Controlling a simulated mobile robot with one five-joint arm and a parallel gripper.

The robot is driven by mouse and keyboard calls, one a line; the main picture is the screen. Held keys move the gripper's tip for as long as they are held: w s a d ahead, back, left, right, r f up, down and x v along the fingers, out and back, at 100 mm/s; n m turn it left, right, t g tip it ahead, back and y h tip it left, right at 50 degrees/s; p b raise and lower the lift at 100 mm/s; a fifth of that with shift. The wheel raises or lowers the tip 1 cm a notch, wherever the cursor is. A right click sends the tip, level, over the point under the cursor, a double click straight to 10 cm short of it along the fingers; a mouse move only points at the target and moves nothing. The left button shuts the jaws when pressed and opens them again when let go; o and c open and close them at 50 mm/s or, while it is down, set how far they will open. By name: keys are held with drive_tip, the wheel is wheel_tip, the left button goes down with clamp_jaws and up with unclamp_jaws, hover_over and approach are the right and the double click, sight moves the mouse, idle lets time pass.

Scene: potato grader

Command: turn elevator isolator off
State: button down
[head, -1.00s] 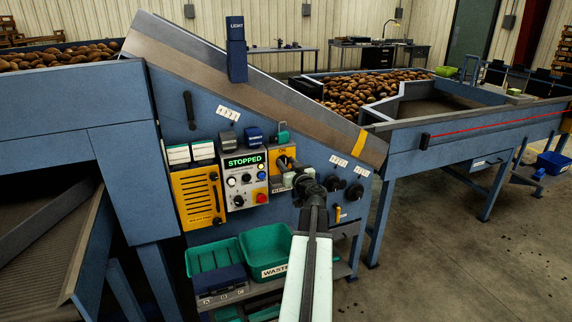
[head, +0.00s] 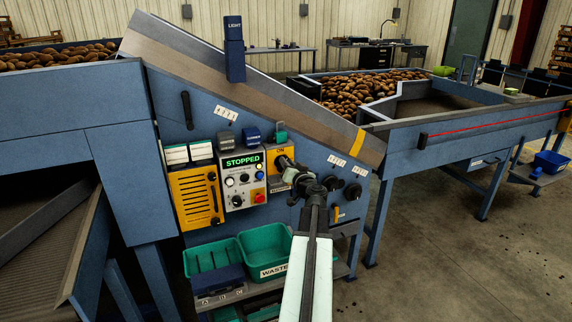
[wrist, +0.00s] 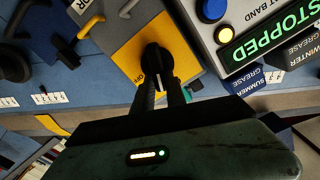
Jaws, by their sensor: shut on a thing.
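The elevator isolator is a yellow panel (head: 272,157) with a black rotary knob, on the blue machine side right of the control box. In the wrist view the yellow plate (wrist: 132,42) and its round black knob (wrist: 156,58) fill the upper middle. My gripper (wrist: 160,88) is shut on the knob, with its two dark fingers on either side of the knob's grip. In the head view my gripper (head: 287,164) reaches the knob from below right.
The control box (head: 241,178) reads "STOPPED", just left of the isolator. Black knobs (head: 352,191) sit to the right. A green waste tub (head: 264,254) stands on a shelf below. Open concrete floor (head: 420,270) lies at right.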

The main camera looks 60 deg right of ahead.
drive_tip(key=m, duration=0.4)
drive_tip(key=f+m+b, duration=0.1)
drive_tip(key=m, duration=0.3)
drive_tip(key=d+m, duration=0.1)
drive_tip(key=m, duration=0.4)
drive_tip(key=shift+s+f, duration=0.3)
drive_tip(key=shift+s, duration=0.1)
drive_tip(key=shift+m, duration=0.3)
drive_tip(key=c, duration=1.4)
unclamp_jaws()
drive_tip(key=shift+o, duration=0.2)
drive_tip(key=v, duration=0.7)
drive_tip(key=shift+s+a+b, duration=0.25)
drive_tip(key=shift+s+b, duration=0.05)
